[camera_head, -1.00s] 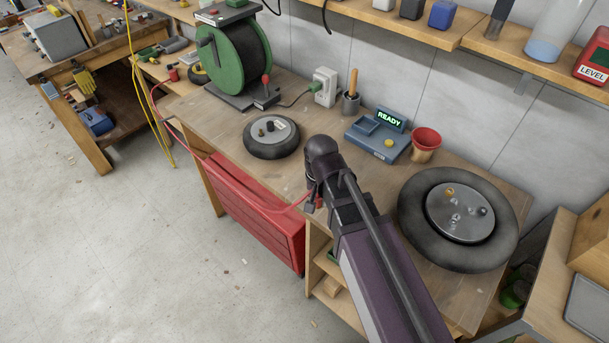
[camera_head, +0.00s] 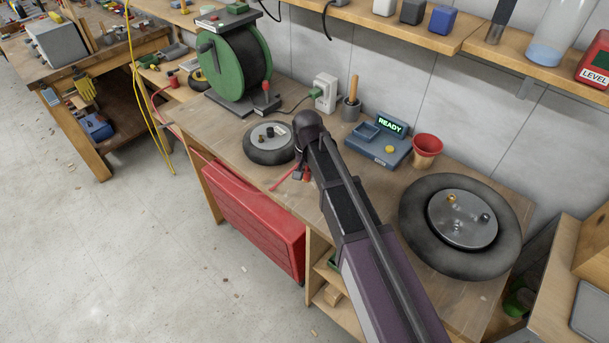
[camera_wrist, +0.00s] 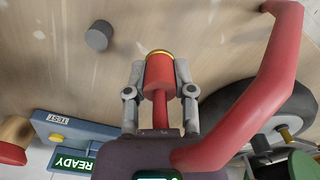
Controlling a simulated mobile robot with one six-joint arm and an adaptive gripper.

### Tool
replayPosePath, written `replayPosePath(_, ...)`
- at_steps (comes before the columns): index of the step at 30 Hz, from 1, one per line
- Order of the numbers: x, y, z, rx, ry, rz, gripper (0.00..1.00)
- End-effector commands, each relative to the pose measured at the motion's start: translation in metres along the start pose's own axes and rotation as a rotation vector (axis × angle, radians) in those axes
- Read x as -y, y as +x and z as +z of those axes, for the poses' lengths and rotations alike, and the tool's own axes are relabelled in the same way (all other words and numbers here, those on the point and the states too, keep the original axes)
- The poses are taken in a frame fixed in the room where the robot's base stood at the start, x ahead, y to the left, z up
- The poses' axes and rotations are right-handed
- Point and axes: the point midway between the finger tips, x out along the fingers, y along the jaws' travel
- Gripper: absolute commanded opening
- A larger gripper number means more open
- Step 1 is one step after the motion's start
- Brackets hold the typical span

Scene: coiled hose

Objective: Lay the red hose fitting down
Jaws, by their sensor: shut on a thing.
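The red hose fitting (camera_wrist: 158,75), with a brass-coloured ring at its far end, sits between the two grey fingers of my gripper (camera_wrist: 160,92) in the wrist view. The fingers are shut on its sides. The red hose (camera_wrist: 270,75) curves along the right of the wrist view. The fitting is mostly hidden there. I cannot tell whether it touches the wood.
The small wheel (camera_head: 253,154) lies close at the left, the large wheel (camera_head: 415,240) at the right. A blue READY unit (camera_head: 372,150), a red cup (camera_head: 427,143) and a green reel (camera_head: 216,72) stand behind. A grey cylinder (camera_wrist: 97,39) is on the bench in the wrist view.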

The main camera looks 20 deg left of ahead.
Motion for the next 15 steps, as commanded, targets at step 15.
replayPosePath(15, 0.0078, 0.0016, -0.0162, 0.0, 0.0, 0.0, 0.0)
